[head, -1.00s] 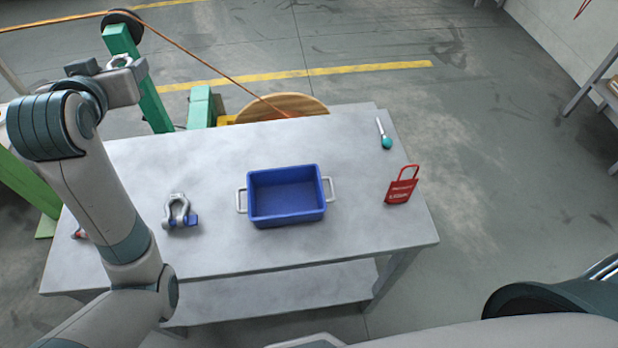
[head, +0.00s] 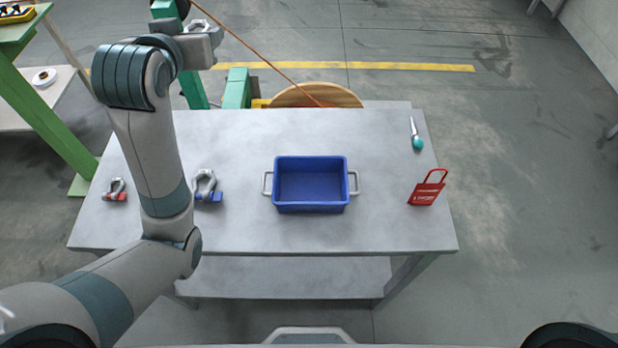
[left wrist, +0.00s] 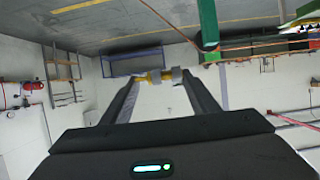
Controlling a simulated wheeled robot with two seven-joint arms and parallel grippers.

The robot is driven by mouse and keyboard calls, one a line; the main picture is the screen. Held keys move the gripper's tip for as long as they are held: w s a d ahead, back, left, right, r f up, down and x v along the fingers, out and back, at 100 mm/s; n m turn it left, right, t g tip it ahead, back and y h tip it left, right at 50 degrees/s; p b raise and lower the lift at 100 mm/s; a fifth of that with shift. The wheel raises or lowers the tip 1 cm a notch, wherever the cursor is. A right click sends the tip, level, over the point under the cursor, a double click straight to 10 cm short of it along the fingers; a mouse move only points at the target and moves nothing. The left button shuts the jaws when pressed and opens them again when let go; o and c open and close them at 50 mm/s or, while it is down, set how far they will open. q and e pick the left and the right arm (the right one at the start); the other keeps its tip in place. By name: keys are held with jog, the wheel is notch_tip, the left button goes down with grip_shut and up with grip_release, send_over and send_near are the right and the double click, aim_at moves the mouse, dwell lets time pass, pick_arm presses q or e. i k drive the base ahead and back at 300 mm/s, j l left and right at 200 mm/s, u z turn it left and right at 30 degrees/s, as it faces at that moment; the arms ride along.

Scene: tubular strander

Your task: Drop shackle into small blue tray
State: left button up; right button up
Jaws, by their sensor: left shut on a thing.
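My left gripper (left wrist: 157,78) is shut on a small grey and yellow thing (left wrist: 168,75), which looks like a shackle seen edge-on. In the head view my left gripper (head: 208,38) is raised beyond the table's far left part, away from the tray, and what it holds is hard to make out. The small blue tray (head: 311,208) stands empty on the table, with a grey handle at each end. A grey shackle with a blue pin (head: 206,186) and one with a red pin (head: 115,190) stand on the table, left of the tray. My right gripper is not in view.
The grey table (head: 380,230) has free room around the tray. A red lockout tag (head: 427,190) and a teal-handled tool (head: 416,137) lie at its right. A wooden reel (head: 315,96) and green machine posts stand behind; an orange strand (head: 260,55) runs down to the reel.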

aim_at(319, 191)
jog(key=u, duration=1.75)
jog(key=k+l, duration=0.85)
jog(key=l, duration=0.25)
